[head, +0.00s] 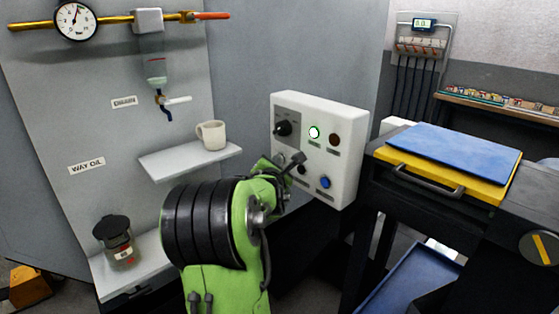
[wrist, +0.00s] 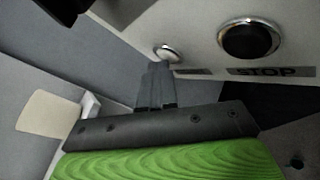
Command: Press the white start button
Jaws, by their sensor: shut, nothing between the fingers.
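The white start button (wrist: 167,53) shows in the wrist view as a small pale disc in a metal ring on the white panel. My gripper (wrist: 159,68) is shut and empty, with its fingertips just below the button in the picture. Whether they touch it or stop short, I cannot tell. In the head view, my arm and gripper reach the lower left of the white control box (head: 350,165) and largely hide that corner.
A black button (wrist: 248,40) labelled STOP is right of the white one. The box also carries a black rotary knob (head: 284,128), a lit white lamp (head: 313,132), a dark red one (head: 334,140) and a blue button (head: 324,182). A shelf (head: 190,160) with a mug (head: 211,134) is left.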

